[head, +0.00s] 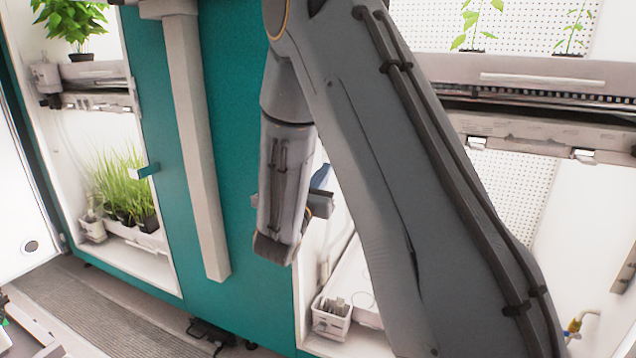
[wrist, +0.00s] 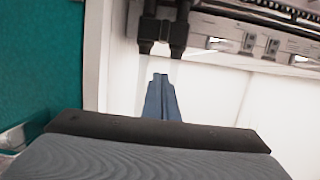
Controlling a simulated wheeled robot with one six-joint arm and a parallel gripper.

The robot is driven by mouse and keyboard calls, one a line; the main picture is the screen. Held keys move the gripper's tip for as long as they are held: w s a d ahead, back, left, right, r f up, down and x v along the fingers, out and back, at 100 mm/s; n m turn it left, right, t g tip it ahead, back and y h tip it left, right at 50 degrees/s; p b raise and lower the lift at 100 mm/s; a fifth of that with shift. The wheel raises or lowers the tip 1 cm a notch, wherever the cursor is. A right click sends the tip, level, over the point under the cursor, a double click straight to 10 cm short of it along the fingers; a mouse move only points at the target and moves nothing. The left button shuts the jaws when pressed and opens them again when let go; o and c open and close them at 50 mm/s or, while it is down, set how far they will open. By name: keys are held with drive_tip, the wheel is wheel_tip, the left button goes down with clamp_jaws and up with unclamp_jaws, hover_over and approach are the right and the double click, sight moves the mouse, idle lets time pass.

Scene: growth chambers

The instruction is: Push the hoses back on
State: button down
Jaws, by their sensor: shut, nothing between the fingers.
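My gripper (wrist: 161,98) shows in the wrist view as closed blue fingers pointing up toward two dark fittings. The left fitting (wrist: 147,32) and the right fitting (wrist: 179,36) hang side by side under a shelf unit, just beyond my fingertips and apart from them. Faint pale bands below the fittings may be hoses; I cannot tell. In the head view my gripper (head: 321,178) is at the left edge of the right chamber, its blue fingers partly hidden by my wrist and arm. I cannot make out a loose hose end there.
The right chamber has an upper shelf (head: 545,75) with seedlings. A small white box (head: 332,319) stands low inside it. A brass fitting (head: 574,326) is at the lower right. A teal wall (head: 225,215) separates it from the left chamber, which holds grass pots (head: 122,190).

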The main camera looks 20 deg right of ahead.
drive_tip(key=r, duration=0.3)
drive_tip(key=w+d+r, duration=0.1)
drive_tip(key=shift+r+p, duration=0.15)
drive_tip(key=shift+p, duration=0.25)
drive_tip(key=shift+a+r+p, duration=0.1)
drive_tip(key=shift+r+p, duration=1.05)
drive_tip(key=shift+r, duration=1.05)
drive_tip(key=s+a+f+b, duration=0.3)
drive_tip(key=s+a+f, duration=0.3)
drive_tip(key=s+f, duration=0.1)
drive_tip(key=shift+a, duration=0.4)
